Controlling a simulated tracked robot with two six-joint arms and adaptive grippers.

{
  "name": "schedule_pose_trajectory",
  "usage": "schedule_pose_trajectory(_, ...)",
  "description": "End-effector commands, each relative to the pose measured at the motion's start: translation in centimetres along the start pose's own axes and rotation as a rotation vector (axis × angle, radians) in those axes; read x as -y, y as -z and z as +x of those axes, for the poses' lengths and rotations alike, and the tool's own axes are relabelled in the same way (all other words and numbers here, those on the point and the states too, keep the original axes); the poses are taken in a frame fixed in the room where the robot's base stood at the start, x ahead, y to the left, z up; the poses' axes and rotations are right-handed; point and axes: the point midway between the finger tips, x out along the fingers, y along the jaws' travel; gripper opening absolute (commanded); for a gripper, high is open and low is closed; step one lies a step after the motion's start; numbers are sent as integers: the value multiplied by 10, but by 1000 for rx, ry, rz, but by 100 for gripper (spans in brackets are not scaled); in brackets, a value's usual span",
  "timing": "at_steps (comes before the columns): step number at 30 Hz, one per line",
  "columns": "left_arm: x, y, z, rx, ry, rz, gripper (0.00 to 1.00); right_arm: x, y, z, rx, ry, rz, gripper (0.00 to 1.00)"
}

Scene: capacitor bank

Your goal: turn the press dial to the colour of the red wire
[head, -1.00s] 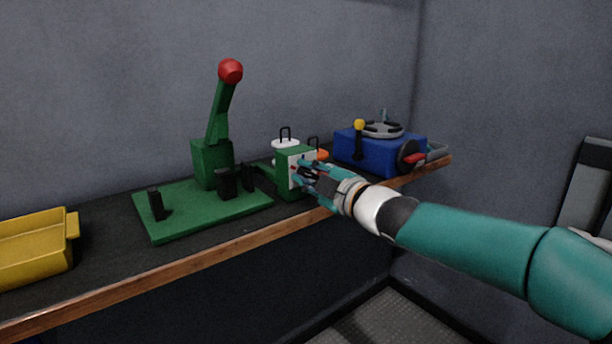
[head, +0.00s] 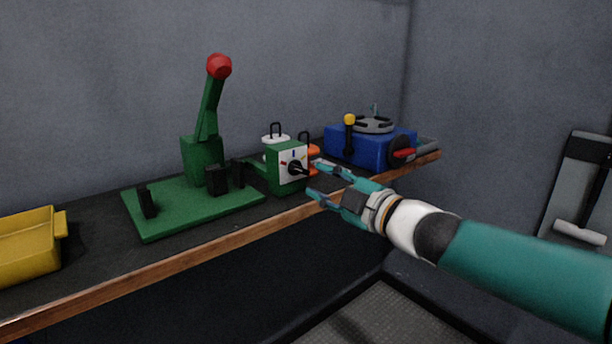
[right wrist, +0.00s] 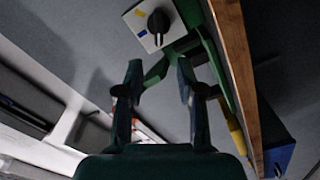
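The press dial is a black knob (head: 298,168) on a white face with small coloured marks, on the front of a green box (head: 284,180). A blue mark shows at the top and a red one at the left in the head view. The right wrist view shows the knob (right wrist: 158,21) with a yellow and a blue mark beside it; which mark it points to I cannot tell. My right gripper (head: 314,178) is open and empty in front of the dial, apart from it. Its spread fingers show in the wrist view (right wrist: 159,64). No red wire is recognisable. My left gripper is out of view.
A green press (head: 203,160) with a red-knobbed lever stands left of the dial box. A yellow tray (head: 28,258) is at far left. A blue machine (head: 372,150) stands to the right, with white and orange pieces behind the dial box. The bench's wooden edge (head: 230,243) runs in front.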

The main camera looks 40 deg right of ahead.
Motion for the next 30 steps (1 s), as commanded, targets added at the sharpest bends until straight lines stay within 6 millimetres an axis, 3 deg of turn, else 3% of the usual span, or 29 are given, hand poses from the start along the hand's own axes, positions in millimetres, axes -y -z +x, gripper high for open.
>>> schedule_pose_trajectory(3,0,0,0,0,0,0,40,-1,-1,-21,2,-2,-2,38)
schedule_pose_trajectory(9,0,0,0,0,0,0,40,1,0,-38,1,1,-1,38)
schedule_pose_trajectory(30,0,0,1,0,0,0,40,1,0,-40,1,1,0,38)
